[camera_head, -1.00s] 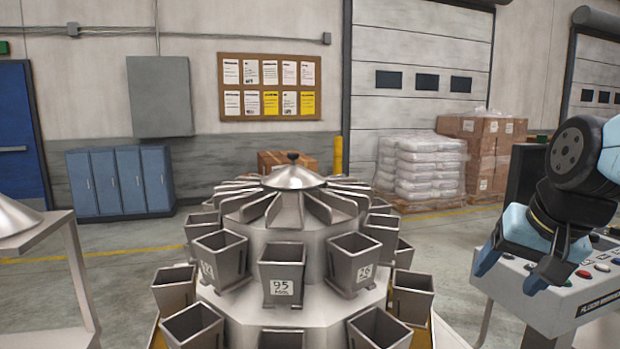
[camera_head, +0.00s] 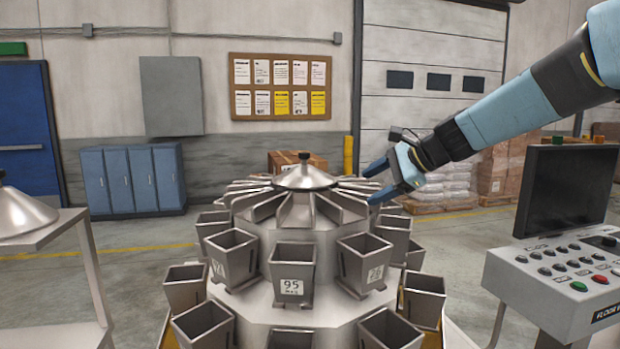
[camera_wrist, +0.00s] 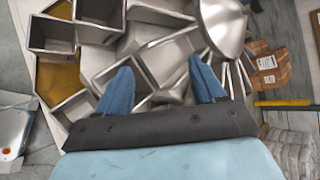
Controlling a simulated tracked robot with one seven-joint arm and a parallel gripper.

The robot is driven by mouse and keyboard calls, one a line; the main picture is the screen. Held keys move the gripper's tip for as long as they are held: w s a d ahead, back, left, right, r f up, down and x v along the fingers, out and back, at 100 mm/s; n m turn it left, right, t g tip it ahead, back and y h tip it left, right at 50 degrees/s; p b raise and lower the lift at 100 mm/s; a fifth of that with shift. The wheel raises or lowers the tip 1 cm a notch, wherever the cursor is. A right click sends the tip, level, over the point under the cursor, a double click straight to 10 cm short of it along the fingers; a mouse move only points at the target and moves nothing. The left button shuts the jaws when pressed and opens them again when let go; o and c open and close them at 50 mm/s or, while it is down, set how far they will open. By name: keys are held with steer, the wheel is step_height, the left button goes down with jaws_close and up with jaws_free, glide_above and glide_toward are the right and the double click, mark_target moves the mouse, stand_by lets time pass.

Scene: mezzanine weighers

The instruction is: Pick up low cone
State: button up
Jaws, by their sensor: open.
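A low, shiny metal cone (camera_head: 305,177) with a small dark knob sits on top of the round weigher (camera_head: 283,240). In the wrist view a shiny metal cone (camera_wrist: 228,22) lies at the upper right, beyond my right finger. My gripper (camera_head: 371,182) is open and empty, to the right of the cone and apart from it in the head view. In the wrist view my gripper (camera_wrist: 160,70) has its blue fingers spread over metal chutes and buckets. Another metal cone (camera_head: 22,213) rests on a stand at the far left; I cannot tell which cone the task means.
Several metal buckets (camera_head: 292,275) ring the weigher below the cone. A control panel with a dark screen (camera_head: 568,192) stands at the right. A metal stand (camera_head: 85,240) is at the left. Stacked sacks (camera_head: 442,188) and boxes are behind.

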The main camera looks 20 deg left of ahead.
steer(key=w+a+r+m+y, duration=0.2)
steer(key=w+a+m+y, duration=0.25)
steer(key=w+a, duration=0.45)
steer(key=m+y, duration=0.3)
steer(key=m, duration=0.2)
glide_toward(305, 153)
steer(key=shift+t+h, duration=0.25)
steer(key=shift+t, duration=0.15)
steer(key=x, duration=0.6)
steer(key=shift+w+a, duration=0.25)
steer(key=x, duration=0.4)
steer(key=shift+w, duration=0.1)
steer(key=shift+c, duration=0.4)
jaws_close()
